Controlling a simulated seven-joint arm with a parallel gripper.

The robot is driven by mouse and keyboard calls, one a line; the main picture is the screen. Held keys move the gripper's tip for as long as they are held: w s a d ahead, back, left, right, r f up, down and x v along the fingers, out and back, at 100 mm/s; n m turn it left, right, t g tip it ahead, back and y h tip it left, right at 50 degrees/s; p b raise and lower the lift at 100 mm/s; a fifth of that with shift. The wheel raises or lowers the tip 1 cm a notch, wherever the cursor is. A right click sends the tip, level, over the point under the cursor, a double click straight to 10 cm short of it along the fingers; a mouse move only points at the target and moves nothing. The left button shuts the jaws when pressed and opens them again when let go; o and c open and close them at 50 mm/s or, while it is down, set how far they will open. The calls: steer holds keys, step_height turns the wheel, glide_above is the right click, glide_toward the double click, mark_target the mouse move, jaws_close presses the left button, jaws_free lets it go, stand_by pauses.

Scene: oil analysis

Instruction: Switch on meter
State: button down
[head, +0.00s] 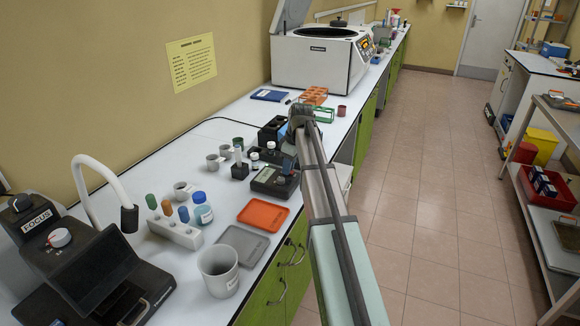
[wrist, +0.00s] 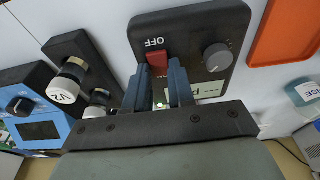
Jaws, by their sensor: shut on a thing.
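The meter is a dark flat box (head: 266,184) on the white bench in the head view. In the wrist view the meter (wrist: 190,32) shows an OFF label, a red rocker switch (wrist: 158,60), a grey knob (wrist: 217,57) and part of a lit screen (wrist: 207,91). My gripper (wrist: 160,68) has its blue fingers on either side of the red switch, shut on it. The fingers hide part of the meter's face. In the head view my arm reaches over the bench, and the fingertips are hard to make out.
An orange tray (head: 263,214) lies beside the meter. A black holder (wrist: 80,55) with white-capped vials and a blue device (wrist: 32,105) stand on its other side. A centrifuge (head: 315,60) stands farther back.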

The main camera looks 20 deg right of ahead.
mark_target(292, 172)
steer(key=shift+w+a+g+h, duration=0.1)
steer(key=shift+w+g+h, duration=0.05)
steer(key=shift+g+h, duration=0.25)
steer(key=c, duration=1)
jaws_free()
steer(key=shift+o, duration=0.2)
step_height(292, 172, up, 14)
steer(key=s, duration=0.1)
steer(key=shift+d, duration=0.45)
steer(key=shift+d+f, duration=0.1)
steer(key=shift+f, duration=0.1)
